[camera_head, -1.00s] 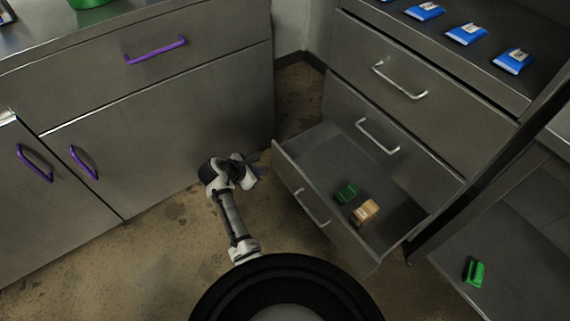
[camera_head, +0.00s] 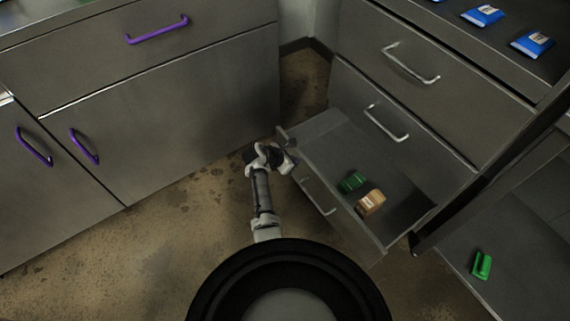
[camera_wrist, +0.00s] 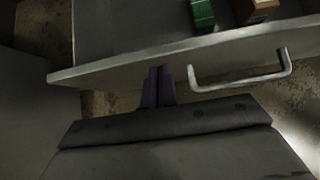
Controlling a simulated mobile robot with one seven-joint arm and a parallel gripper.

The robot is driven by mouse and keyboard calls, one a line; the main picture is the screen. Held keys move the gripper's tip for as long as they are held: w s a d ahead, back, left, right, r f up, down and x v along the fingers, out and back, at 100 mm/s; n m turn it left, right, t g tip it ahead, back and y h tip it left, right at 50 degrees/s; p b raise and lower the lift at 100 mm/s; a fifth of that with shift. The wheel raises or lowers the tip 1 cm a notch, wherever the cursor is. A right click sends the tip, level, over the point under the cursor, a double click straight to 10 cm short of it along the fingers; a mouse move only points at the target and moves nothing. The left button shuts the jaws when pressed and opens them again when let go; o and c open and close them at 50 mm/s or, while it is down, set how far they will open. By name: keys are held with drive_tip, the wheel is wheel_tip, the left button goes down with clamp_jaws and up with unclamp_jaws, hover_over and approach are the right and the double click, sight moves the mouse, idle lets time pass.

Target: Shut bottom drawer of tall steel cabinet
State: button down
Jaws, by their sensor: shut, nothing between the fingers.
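The tall steel cabinet (camera_head: 400,85) stands at the right. Its bottom drawer (camera_head: 345,222) is pulled out, with a silver bar handle (camera_head: 318,197) on its front. A green item (camera_head: 352,182) and a tan box (camera_head: 371,203) lie inside the drawer. My gripper (camera_head: 288,158) is at the left end of the drawer front. In the wrist view, my gripper (camera_wrist: 158,86) is shut and empty, its fingers pointing at the drawer front (camera_wrist: 120,72) below the rim, left of the handle (camera_wrist: 240,80). I cannot tell whether the fingertips touch the front.
A steel counter with purple handles (camera_head: 158,30) stands at the left, close to my arm. Blue packets (camera_head: 483,15) lie on top of the cabinet. A green object (camera_head: 482,265) lies on a low surface at the lower right. The brown floor (camera_head: 160,235) is open left of my arm.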

drive_tip(key=shift+w+d, duration=0.25)
drive_tip(key=shift+d, duration=0.05)
drive_tip(key=w+d+b, duration=0.5)
drive_tip(key=w+d, duration=0.2)
drive_tip(key=d, duration=0.3)
drive_tip(key=w+d+b, duration=0.5)
drive_tip(key=w+d, duration=0.3)
drive_tip(key=d, duration=0.3)
drive_tip(key=shift+w+d, duration=0.15)
drive_tip(key=shift+w, duration=0.05)
drive_tip(key=shift+r, duration=0.15)
